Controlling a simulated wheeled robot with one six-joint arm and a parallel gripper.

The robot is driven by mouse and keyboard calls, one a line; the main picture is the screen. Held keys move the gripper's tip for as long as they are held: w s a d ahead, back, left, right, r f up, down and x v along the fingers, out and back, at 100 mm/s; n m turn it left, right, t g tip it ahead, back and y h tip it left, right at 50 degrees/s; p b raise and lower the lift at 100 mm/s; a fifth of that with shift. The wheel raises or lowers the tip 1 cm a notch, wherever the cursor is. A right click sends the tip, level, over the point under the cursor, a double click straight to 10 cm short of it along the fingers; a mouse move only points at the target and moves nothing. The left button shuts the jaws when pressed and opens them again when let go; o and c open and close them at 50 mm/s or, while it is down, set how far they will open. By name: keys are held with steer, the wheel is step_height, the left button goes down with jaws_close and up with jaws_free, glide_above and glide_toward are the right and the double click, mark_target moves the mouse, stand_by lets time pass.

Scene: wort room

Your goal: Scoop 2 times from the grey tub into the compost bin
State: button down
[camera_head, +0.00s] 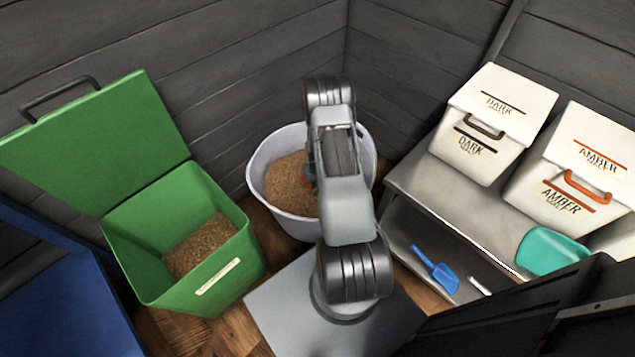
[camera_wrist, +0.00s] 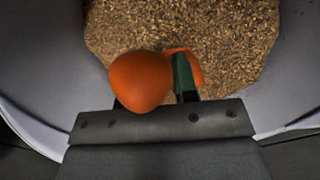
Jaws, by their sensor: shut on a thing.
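The grey tub (camera_head: 259,170) stands at the back middle, a round pale tub with brown grain (camera_head: 288,182) inside. The grain also shows in the wrist view (camera_wrist: 235,40). My gripper (camera_wrist: 160,88) is over the tub, shut on an orange scoop (camera_wrist: 140,80). The scoop's rounded orange end faces the wrist camera; its far part is hidden. A bit of orange shows beside my arm in the head view (camera_head: 308,174). I cannot tell whether the scoop touches the grain or holds any. The green compost bin (camera_head: 215,277) is at left, lid open, with brown grain inside.
The bin's raised lid (camera_head: 100,140) leans back on the left. Dark walls close in behind the tub.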

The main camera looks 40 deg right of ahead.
steer(key=f+b, duration=0.2)
steer(key=f, duration=0.1)
steer(key=shift+w+d+f, duration=0.1)
steer(key=shift+w, duration=0.1)
steer(key=shift+t+h, duration=0.4)
steer(key=shift+t, duration=0.4)
steer(key=w+f+b, duration=0.1)
steer(key=f+b, duration=0.1)
steer(key=w+d+f+b, duration=0.1)
steer(key=f, duration=0.1)
steer(key=w+d+f+b, duration=0.1)
steer(key=w+f+b, duration=0.1)
steer(key=shift+f+b, duration=0.1)
steer(key=shift+b, duration=0.25)
steer(key=shift+w+f+b, duration=0.15)
steer(key=shift+f+b, duration=0.1)
steer(key=shift+b, duration=0.25)
steer(key=shift+s+f+t+b, duration=0.2)
steer(key=shift+t+b, duration=0.2)
steer(key=shift+b, duration=0.05)
steer(key=shift+f+h+b, duration=0.1)
steer(key=shift+h+b, duration=0.2)
steer(key=shift+b, duration=0.6)
steer(key=b, duration=0.2)
steer(key=shift+s+a+f+t+b, duration=0.1)
steer(key=shift+t+b, duration=0.2)
steer(key=b, duration=0.3)
steer(key=shift+s+a+f, duration=0.1)
steer(key=shift+s+f, duration=0.1)
steer(key=shift+s, duration=0.05)
